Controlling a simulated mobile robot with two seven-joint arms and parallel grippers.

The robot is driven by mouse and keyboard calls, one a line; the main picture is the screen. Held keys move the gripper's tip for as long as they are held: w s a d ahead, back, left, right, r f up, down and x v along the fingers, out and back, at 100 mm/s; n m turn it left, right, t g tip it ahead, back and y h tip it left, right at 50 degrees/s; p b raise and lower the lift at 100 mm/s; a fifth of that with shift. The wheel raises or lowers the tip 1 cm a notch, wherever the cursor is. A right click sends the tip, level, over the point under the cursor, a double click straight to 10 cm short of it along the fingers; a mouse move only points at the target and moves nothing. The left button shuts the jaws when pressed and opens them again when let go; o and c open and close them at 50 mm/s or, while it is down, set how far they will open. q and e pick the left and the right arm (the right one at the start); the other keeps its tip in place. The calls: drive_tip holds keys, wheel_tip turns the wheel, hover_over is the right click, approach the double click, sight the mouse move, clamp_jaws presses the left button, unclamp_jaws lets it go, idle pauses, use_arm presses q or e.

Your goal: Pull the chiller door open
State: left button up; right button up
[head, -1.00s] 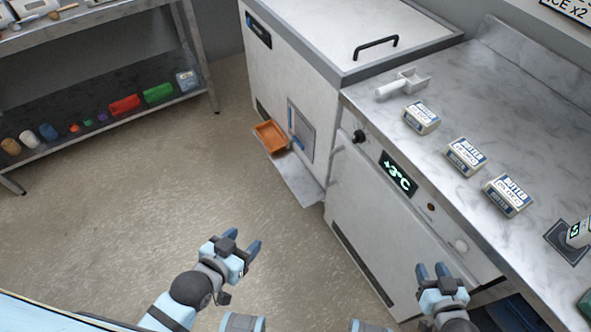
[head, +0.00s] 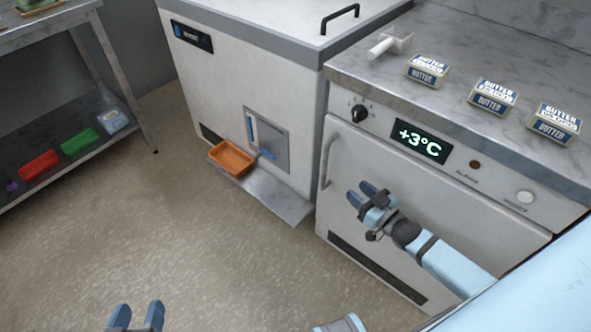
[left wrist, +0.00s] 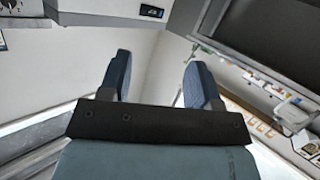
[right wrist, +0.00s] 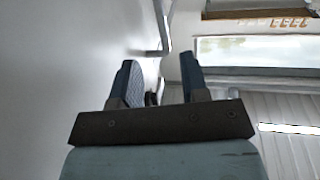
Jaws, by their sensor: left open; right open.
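The chiller (head: 440,220) is the white cabinet with a green +3°C display, and its door is shut. Its upright metal handle (head: 327,160) is at the door's left edge. My right gripper (head: 359,192) is in front of the door, a little right of and below the handle, open and empty. In the right wrist view the handle (right wrist: 161,22) shows beyond the open fingers, with the door face at left; the fingers are apart from it. My left gripper (head: 137,309) is open and empty over the floor at the bottom left.
A white machine (head: 255,90) with an orange tray (head: 231,158) and a low metal ledge (head: 275,197) stands left of the chiller. Butter packs (head: 492,97) and a white scoop (head: 390,44) lie on the worktop. The floor before the door is free.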

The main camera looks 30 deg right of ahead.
use_arm(q)
wheel_tip(320, 180, up, 6)
drive_tip(key=d+t+h+b, duration=0.2)
drive_tip(key=t+b, duration=0.1)
drive_tip(key=shift+w+d+r, duration=0.15)
drive_tip(key=shift+w+d, duration=0.1)
drive_tip(key=shift+w, duration=0.2)
use_arm(e)
drive_tip(key=w+a, duration=0.2)
drive_tip(key=w, duration=1.1)
drive_tip(key=shift+w+a, duration=0.3)
drive_tip(key=shift+a, duration=0.05)
drive_tip(key=shift+c, duration=0.2)
use_arm(q)
drive_tip(key=shift+w, duration=0.1)
use_arm(e)
clamp_jaws()
